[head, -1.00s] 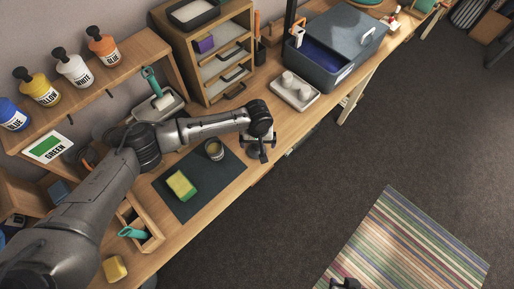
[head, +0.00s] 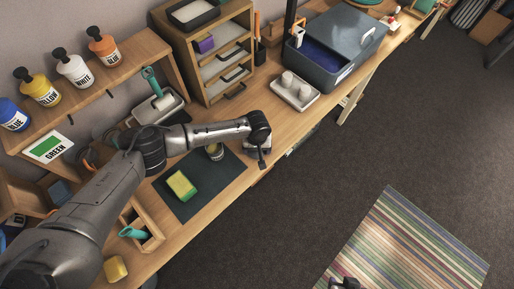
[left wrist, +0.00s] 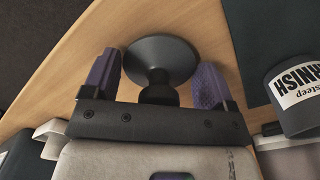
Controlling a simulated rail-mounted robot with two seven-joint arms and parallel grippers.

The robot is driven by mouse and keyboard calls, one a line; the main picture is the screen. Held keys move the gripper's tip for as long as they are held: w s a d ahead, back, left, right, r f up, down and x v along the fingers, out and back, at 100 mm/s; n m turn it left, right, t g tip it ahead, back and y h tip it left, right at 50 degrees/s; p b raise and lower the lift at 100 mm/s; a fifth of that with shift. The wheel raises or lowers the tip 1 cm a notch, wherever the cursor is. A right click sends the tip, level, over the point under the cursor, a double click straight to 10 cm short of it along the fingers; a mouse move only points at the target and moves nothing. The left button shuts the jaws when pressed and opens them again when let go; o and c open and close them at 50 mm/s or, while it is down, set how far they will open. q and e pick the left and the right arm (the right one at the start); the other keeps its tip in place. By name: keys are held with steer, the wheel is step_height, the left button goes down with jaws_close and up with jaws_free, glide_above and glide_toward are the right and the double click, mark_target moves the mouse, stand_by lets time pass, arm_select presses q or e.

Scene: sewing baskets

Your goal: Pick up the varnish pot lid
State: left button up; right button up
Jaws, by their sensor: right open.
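The varnish pot lid (left wrist: 162,60) is a dark grey round disc with a short knob. In the left wrist view it sits between the purple fingertips of my left gripper (left wrist: 156,80), with gaps beside the knob. That gripper is open. In the head view my left gripper (head: 262,154) is low at the table's front edge, and I cannot make out the lid beneath it. The varnish pot (left wrist: 293,92), grey with a white label, stands to the right in the wrist view; in the head view the pot (head: 215,152) is partly behind my arm. My right gripper (head: 345,284) is open over the rug.
A yellow-green sponge (head: 181,186) lies on the dark mat (head: 206,205) by the pot. A white tray (head: 309,101) with two pale cups and a blue-grey bin (head: 334,70) stand further along the bench. A wooden drawer unit (head: 203,91) is behind.

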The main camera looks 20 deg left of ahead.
arm_select(q)
steer(key=c, duration=0.5)
steer(key=shift+o, duration=0.2)
steer(key=shift+r, duration=0.2)
